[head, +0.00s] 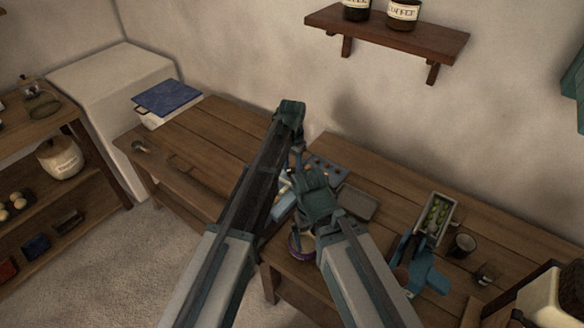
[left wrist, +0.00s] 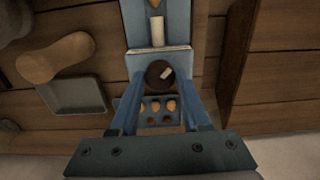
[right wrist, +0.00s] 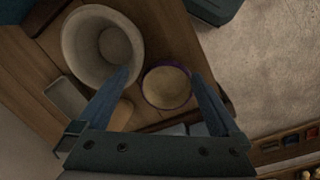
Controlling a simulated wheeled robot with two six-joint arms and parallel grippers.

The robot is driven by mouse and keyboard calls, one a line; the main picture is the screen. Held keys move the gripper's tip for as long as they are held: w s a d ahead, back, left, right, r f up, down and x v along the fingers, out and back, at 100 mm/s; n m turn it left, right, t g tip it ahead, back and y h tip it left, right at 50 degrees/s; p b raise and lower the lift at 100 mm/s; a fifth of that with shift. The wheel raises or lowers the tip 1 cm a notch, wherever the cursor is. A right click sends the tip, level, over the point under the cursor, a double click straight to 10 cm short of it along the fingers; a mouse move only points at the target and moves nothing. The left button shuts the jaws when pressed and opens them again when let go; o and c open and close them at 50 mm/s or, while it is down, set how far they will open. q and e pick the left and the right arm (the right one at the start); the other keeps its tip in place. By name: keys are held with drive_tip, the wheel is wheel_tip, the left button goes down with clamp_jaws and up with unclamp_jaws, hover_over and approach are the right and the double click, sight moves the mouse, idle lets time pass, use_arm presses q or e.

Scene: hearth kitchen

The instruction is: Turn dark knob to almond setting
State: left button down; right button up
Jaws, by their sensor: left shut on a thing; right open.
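The dark round knob (left wrist: 154,70) sits on a blue device (left wrist: 140,62) in the left wrist view, with a pale pointer mark toward the picture's right and slightly up. My left gripper (left wrist: 160,82) is shut on the knob, one finger on each side. Orange and dark red round spots (left wrist: 155,106) show in rows on the device below it; I cannot tell which marks the almond setting. In the head view the device (head: 322,168) is partly hidden by my arms. My right gripper (right wrist: 160,76) is open and empty, above a purple-rimmed bowl (right wrist: 168,88).
A large pale bowl (right wrist: 100,45) stands next to the purple-rimmed one. A grey tray (left wrist: 75,95) and a tan rounded object (left wrist: 58,57) lie beside the device. A box of green things (head: 437,215) and a dark cup (head: 462,245) stand at the right. The left tabletop is mostly clear.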

sight(292, 170)
idle(0.3)
use_arm(q)
drive_tip(key=shift+c, duration=1.8)
unclamp_jaws()
drive_tip(key=shift+r, duration=0.1)
use_arm(e)
drive_tip(key=shift+r, duration=0.15)
use_arm(q)
wheel_tip(292, 170, up, 14)
drive_tip(key=p, duration=1.3)
drive_tip(key=shift+f+p, duration=0.2)
drive_tip(key=shift+p, duration=0.2)
use_arm(e)
wheel_tip(292, 170, up, 14)
drive_tip(key=shift+f, duration=0.2)
use_arm(q)
drive_tip(key=shift+f, duration=0.1)
use_arm(e)
drive_tip(key=shift+f, duration=0.15)
use_arm(q)
wheel_tip(292, 170, down, 13)
drive_tip(key=b, duration=1.3)
use_arm(e)
wheel_tip(292, 170, down, 13)
